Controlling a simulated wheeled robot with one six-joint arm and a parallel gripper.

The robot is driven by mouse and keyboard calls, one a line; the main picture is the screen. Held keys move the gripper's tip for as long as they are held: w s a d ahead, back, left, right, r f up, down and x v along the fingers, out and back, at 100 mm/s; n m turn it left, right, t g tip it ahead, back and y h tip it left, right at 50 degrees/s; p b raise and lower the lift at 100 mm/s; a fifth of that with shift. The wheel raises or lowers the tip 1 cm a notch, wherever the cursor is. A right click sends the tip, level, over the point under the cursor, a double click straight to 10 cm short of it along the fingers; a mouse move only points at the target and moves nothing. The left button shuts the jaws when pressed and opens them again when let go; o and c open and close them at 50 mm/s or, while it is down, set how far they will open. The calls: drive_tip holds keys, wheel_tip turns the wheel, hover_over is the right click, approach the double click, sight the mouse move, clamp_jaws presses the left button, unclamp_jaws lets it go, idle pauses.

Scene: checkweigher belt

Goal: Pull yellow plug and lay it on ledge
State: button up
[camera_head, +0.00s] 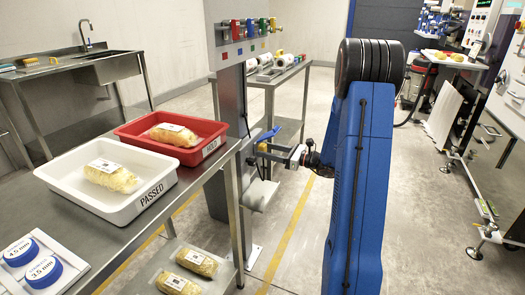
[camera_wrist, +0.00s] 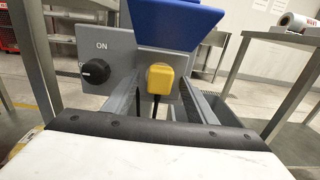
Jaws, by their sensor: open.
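The yellow plug (camera_wrist: 160,78) sits in the grey panel (camera_wrist: 122,58), to the right of a black knob marked ON, with a dark cord hanging below it. It also shows small in the head view (camera_head: 262,147), on the grey column. My gripper (camera_wrist: 158,88) is open, with one finger on each side of the plug; whether either touches it I cannot tell. In the head view my gripper (camera_head: 274,149) is close to the plug from the right. A small pale ledge (camera_head: 262,196) stands out low on the column, below the plug.
A blue hopper-like part (camera_wrist: 176,22) overhangs the plug. A steel table with a white PASSED tray (camera_head: 130,208) and a red HOLD tray (camera_head: 204,150) stands at left. Coloured plugs or switches (camera_head: 248,27) line the column's top. Open floor lies right of the column.

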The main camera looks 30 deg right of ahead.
clamp_jaws()
drive_tip(key=shift+s+d, duration=0.1)
drive_tip(key=shift+v, duration=2.85)
